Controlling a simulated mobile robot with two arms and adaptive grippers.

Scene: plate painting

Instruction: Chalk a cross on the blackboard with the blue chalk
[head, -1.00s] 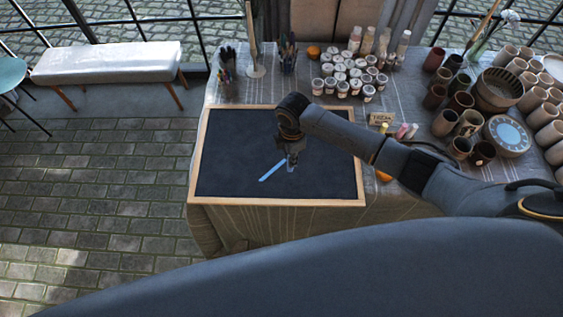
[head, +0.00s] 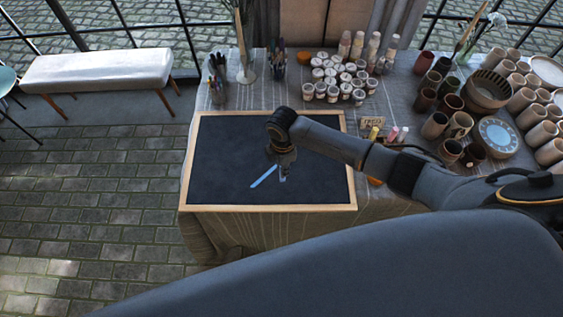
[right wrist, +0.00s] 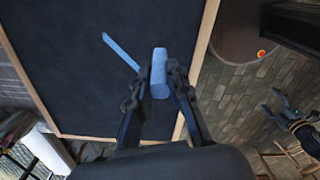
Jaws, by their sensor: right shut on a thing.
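The blackboard (head: 225,150) lies flat on the table in a light wooden frame. One straight blue stroke (head: 264,177) runs diagonally across its dark surface; it also shows in the right wrist view (right wrist: 120,52). My right gripper (head: 283,171) is over the board beside the stroke's upper right end. In the right wrist view its fingers (right wrist: 168,82) are shut on the blue chalk (right wrist: 159,72). Whether the chalk touches the board is unclear. What looks like my left gripper (right wrist: 283,107) hangs away from the board at the right of that view, its fingers apart and empty.
Yellow, pink and white chalks (head: 392,134) stand by a small sign (head: 372,123) right of the board. Paint jars (head: 335,85), brush holders (head: 277,65) and clay pots (head: 460,125) crowd the table's back and right. A bench (head: 97,70) stands at left.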

